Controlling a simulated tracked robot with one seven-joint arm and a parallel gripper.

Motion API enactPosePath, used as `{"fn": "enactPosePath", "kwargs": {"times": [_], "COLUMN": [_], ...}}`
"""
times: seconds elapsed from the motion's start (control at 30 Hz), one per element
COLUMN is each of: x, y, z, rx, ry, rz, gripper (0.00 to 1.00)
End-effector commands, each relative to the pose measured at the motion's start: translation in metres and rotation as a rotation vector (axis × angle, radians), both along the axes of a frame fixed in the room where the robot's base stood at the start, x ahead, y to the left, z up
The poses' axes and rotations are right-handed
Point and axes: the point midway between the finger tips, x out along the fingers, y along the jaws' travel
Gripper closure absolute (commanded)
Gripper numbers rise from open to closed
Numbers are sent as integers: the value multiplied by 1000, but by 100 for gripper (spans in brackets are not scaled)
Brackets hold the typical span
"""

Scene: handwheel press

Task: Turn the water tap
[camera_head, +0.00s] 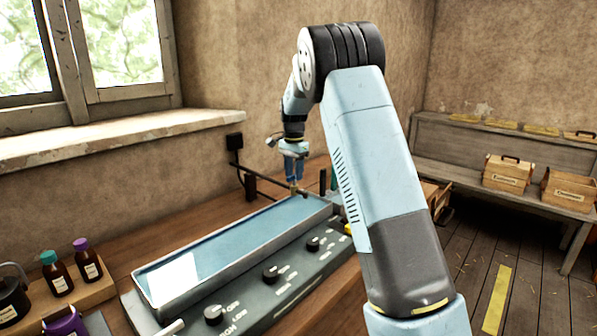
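My gripper (293,176) is a small light-blue shape at the far end of my arm, pointing down over the far end of a long metal basin. A small brass-coloured piece, possibly the water tap (294,187), shows right at the fingertips. A thin dark pipe (262,178) runs from the wall side to this spot. The gripper overlaps the tap in the picture, so I cannot tell whether they touch. The fingers are too small to show whether they are open or shut.
The shallow basin (205,246) sits in a dark panel with several black knobs (271,274). Brown bottles (87,262) stand at the left. A window sill (105,140) runs along the left wall. Wooden boxes (507,172) sit on a bench at the right; the floor between is free.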

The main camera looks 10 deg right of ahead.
Motion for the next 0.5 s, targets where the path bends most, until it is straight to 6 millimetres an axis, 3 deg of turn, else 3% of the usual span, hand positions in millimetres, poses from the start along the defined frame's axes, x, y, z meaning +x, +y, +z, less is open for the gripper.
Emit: {"fn": "enactPosePath", "kwargs": {"times": [0.23,0.5], "x": [1,2], "y": [-1,-1], "z": [16,67], "rx": [-1,-1], "ry": [-2,-3], "rz": [0,0], "gripper": [62,62]}}
